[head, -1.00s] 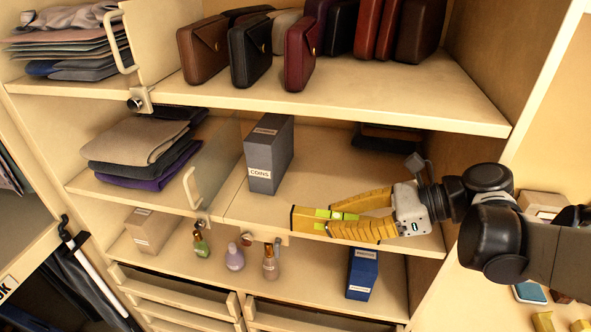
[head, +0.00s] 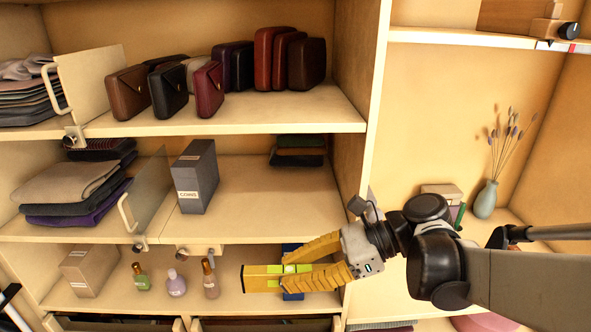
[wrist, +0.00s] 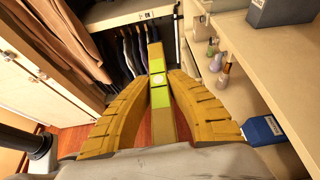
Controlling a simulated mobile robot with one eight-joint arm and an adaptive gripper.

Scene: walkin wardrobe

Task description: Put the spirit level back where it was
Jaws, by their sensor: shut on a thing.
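The spirit level (head: 262,278) is a yellow bar with bright green windows. My gripper (head: 296,271) is shut on it, with its two ridged yellow fingers on either side. In the head view the level points left, in front of the lower shelf with the bottles. In the wrist view the level (wrist: 156,70) sticks out ahead between the fingers (wrist: 158,85), with open floor and hanging clothes beyond it. The level's near end is hidden by the gripper.
A dark coins box (head: 195,177) stands on the middle shelf, with bare shelf to its right. Small bottles (head: 175,283), a cardboard box (head: 90,270) and a blue box (wrist: 263,130) stand below. An upright panel (head: 372,110) divides the bays; a vase (head: 485,199) stands at right.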

